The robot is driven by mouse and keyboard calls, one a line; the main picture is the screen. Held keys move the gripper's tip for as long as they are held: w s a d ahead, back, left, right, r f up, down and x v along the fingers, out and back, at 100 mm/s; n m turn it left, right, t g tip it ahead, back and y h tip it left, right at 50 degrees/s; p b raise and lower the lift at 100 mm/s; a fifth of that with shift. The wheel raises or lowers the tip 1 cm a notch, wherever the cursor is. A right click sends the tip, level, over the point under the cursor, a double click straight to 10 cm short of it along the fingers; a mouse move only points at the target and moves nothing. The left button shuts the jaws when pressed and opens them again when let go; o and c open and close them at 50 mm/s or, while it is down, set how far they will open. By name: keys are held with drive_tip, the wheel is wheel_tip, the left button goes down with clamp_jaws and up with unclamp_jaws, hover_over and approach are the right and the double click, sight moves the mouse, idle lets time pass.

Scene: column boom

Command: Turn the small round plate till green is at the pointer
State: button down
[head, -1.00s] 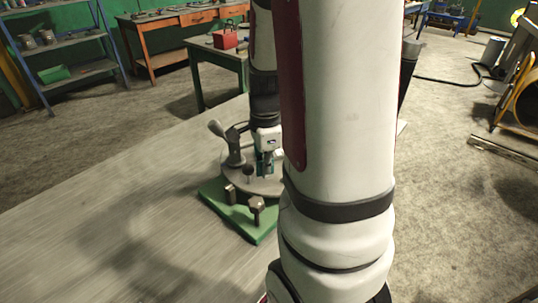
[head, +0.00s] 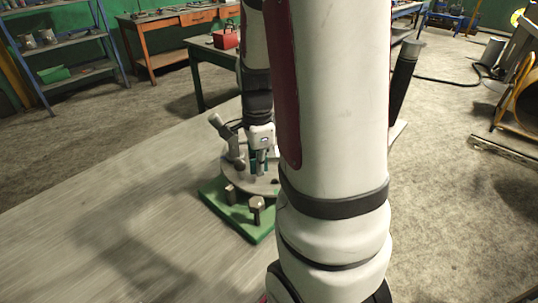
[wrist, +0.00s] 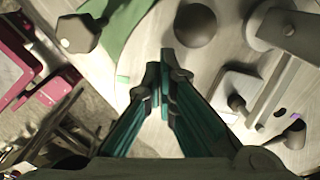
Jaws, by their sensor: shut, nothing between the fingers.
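The small round plate (head: 262,187) is pale grey and sits on a green base (head: 236,222) on the bench, partly hidden by my arm. The wrist view shows part of its face (wrist: 150,42), with a small green mark (wrist: 122,80) near the rim left of my fingers and a small purple mark (wrist: 295,116) at the right. A dark round knob (wrist: 195,25) stands beyond my fingertips. My gripper (head: 258,172) is over the plate, fingers down. Its teal fingers are shut and empty in the wrist view (wrist: 160,72). I cannot tell whether they touch the plate. I cannot make out the pointer.
A grey lever (head: 222,130) rises at the plate's left. Hex-headed bolts (head: 257,204) stand on the base's near side; one shows in the wrist view (wrist: 78,32). A dark stick with a grey cap (head: 405,75) stands right of my arm. The bench's left (head: 110,220) is clear.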

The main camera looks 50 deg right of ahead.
sight(246, 171)
drive_tip(key=shift+w, duration=0.1)
drive_tip(key=shift+w, duration=0.9)
drive_tip(key=shift+w, duration=0.85)
drive_tip(key=shift+w+d, duration=0.2)
drive_tip(key=shift+w, duration=0.55)
drive_tip(key=shift+w, duration=0.1)
